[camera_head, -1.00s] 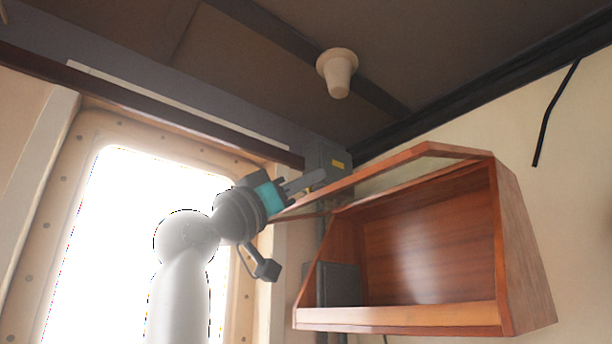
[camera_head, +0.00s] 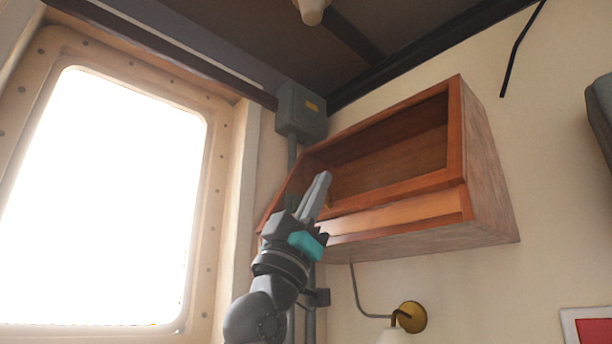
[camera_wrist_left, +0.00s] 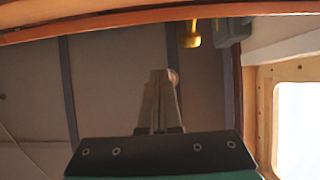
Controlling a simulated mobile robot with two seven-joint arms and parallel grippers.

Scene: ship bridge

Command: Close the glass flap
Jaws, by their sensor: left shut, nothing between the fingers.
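The wooden cabinet (camera_head: 492,165) hangs on the wall. Its glass flap (camera_head: 400,188), a wood-framed pane, is swung down over the cabinet's front, with its lower rail just above the pale front ledge (camera_head: 400,213). I cannot tell whether it is fully seated. My left gripper (camera_head: 325,177) is shut and empty, fingers pointing up in front of the flap's lower left part. In the left wrist view its fingers (camera_wrist_left: 158,78) point toward a wooden edge along the top, and a small brass knob (camera_wrist_left: 192,36) shows beside them. Contact cannot be told. My right gripper is not in view.
A bright window (camera_head: 110,200) fills the left side. A grey box (camera_head: 301,110) with pipes below it stands left of the cabinet. A wall lamp (camera_head: 408,318) is below the cabinet. A dark cable (camera_head: 518,50) hangs at upper right.

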